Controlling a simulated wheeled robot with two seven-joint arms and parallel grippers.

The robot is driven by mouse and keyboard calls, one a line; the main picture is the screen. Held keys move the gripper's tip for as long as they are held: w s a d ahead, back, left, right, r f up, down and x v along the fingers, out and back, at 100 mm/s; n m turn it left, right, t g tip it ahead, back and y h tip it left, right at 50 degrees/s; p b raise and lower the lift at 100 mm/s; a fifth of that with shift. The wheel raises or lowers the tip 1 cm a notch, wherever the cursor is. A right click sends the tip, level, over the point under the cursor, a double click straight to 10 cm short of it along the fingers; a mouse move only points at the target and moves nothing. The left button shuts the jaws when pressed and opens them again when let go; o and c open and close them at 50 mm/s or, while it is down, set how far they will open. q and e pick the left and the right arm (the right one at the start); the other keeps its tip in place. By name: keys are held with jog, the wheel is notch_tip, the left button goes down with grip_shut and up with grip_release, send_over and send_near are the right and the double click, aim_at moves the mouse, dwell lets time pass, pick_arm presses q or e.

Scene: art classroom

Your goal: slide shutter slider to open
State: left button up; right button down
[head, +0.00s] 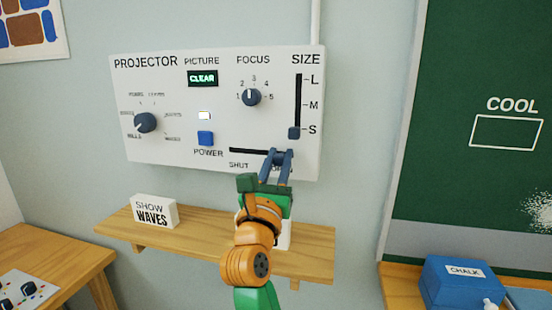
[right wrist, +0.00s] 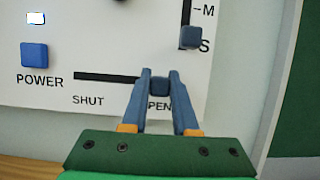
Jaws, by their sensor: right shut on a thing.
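The white projector panel (head: 180,105) hangs on the wall. Its shutter slot (head: 245,150) is a dark horizontal groove with SHUT printed under its left part. In the right wrist view the slot (right wrist: 105,77) runs left from the blue-grey shutter slider knob (right wrist: 160,86), which sits at the right end, above the partly hidden word ending in "PEN". My right gripper (head: 279,154) has its two fingers on either side of the knob and is shut on it; it also shows in the right wrist view (right wrist: 160,80). My left gripper is out of view.
The size slider (head: 294,132) sits at S, just above right of my fingers. The focus knob (head: 251,97), blue power button (head: 205,138) and left dial (head: 146,122) share the panel. A wooden shelf (head: 190,238) with a SHOW WAVES block (head: 155,211) juts out below.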

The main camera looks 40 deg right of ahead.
jog(key=c, duration=0.9)
grip_release()
jog(key=shift+d, duration=0.1)
jog(key=shift+o, duration=1.1)
jog(key=shift+s+d, duration=0.2)
jog(key=shift+s, duration=0.05)
jog(key=b+v, duration=0.3)
jog(key=v, duration=0.4)
